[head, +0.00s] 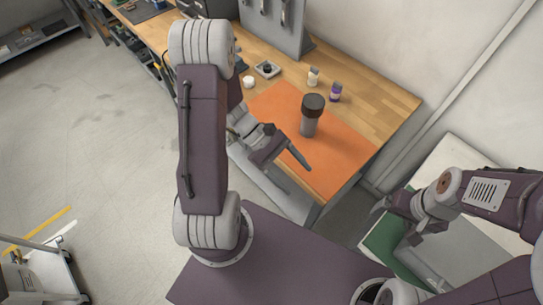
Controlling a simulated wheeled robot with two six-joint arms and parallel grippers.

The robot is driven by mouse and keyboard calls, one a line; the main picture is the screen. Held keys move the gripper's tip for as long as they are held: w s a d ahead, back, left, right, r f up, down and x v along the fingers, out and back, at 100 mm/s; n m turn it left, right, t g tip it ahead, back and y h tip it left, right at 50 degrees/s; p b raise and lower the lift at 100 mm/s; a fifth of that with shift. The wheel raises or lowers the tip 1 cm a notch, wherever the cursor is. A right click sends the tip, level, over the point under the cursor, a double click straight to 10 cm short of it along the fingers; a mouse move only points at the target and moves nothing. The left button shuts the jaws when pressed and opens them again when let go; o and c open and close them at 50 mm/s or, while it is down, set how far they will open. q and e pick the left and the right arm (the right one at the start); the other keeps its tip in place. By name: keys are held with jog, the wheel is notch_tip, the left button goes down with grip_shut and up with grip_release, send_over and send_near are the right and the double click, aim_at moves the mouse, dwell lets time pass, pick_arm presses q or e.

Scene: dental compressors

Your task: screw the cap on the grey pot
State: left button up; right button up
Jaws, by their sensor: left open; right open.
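The grey pot (308,126) stands upright on the orange mat (345,150) on the wooden bench. A dark brown cap (313,103) sits on top of the pot and is wider than it. I cannot tell whether its thread is engaged. My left gripper (286,145) is open and empty over the mat's left part, to the left of the pot and apart from it. My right gripper (394,222) is open and empty at the lower right, away from the pot, over a green and grey surface.
Two small bottles, one cream (313,77) and one purple-labelled (336,92), stand behind the pot. A small tray (267,69) and a white round item (248,82) lie at the back left. A grey tool panel (275,25) stands behind. The mat's right side is clear.

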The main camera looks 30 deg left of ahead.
pick_arm(q)
jog(key=s+a+m+g+y, duration=0.1)
jog(key=s+a+m+y, duration=0.35)
jog(key=m+y, duration=0.25)
jog(key=w+r+m+t+y, duration=0.1)
jog(key=m, duration=0.1)
jog(key=w+a+m+t+y, duration=0.1)
jog(key=m, duration=0.1)
jog(key=w+a+r+m+t+y, duration=0.1)
jog(key=m, duration=0.1)
jog(key=shift+w+r+m+t+y, duration=0.25)
jog(key=shift+r+m+t+y, duration=0.05)
jog(key=shift+t, duration=0.1)
